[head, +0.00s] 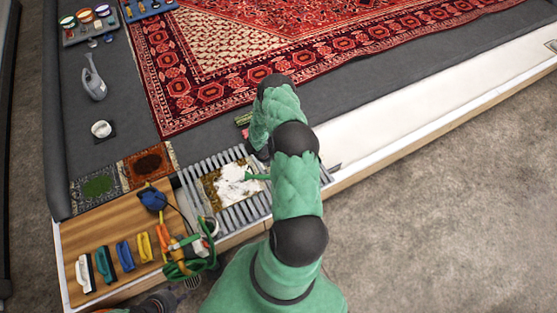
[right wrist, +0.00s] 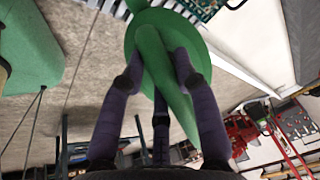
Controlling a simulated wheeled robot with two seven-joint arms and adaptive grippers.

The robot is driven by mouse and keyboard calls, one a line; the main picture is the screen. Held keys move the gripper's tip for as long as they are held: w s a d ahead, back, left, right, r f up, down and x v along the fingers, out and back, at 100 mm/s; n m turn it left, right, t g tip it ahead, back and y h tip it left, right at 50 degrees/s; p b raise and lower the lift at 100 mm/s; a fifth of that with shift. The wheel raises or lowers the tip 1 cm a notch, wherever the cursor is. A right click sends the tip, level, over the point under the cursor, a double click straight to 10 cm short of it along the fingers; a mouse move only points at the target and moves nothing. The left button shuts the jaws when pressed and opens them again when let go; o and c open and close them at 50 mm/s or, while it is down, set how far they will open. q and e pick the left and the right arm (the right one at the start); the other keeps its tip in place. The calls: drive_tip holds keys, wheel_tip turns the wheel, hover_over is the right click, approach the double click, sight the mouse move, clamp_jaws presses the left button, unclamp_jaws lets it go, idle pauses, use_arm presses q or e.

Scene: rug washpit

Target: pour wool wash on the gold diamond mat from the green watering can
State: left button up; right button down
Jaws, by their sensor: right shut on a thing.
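The gold mat (head: 208,187) lies on the grey slatted grate (head: 258,209), with a large white patch across its middle. A green spout (head: 257,177) reaches over the mat's right side from behind my right arm; most of the green watering can is hidden in the head view. In the right wrist view, my right gripper (right wrist: 156,62) is shut on the green watering can (right wrist: 150,45), its purple fingers around the green handle. I cannot tell whether liquid is flowing. My left gripper (head: 188,284) shows only partly at the bottom edge; its opening cannot be made out.
A grey can (head: 94,80) stands farther back. A large red rug (head: 215,90) fills the back.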

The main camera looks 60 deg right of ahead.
drive_tip(key=shift+w+a, duration=4.2)
drive_tip(key=shift+a, duration=2.55)
drive_tip(key=shift+w+d+b, duration=1.6)
drive_tip(key=shift+w+d, duration=0.75)
drive_tip(key=shift+w, duration=1.35)
drive_tip(key=s+d, duration=0.6)
drive_tip(key=d, duration=0.3)
drive_tip(key=s+d, duration=0.6)
drive_tip(key=d, duration=0.4)
drive_tip(key=shift+d, duration=0.3)
drive_tip(key=shift+r, duration=0.1)
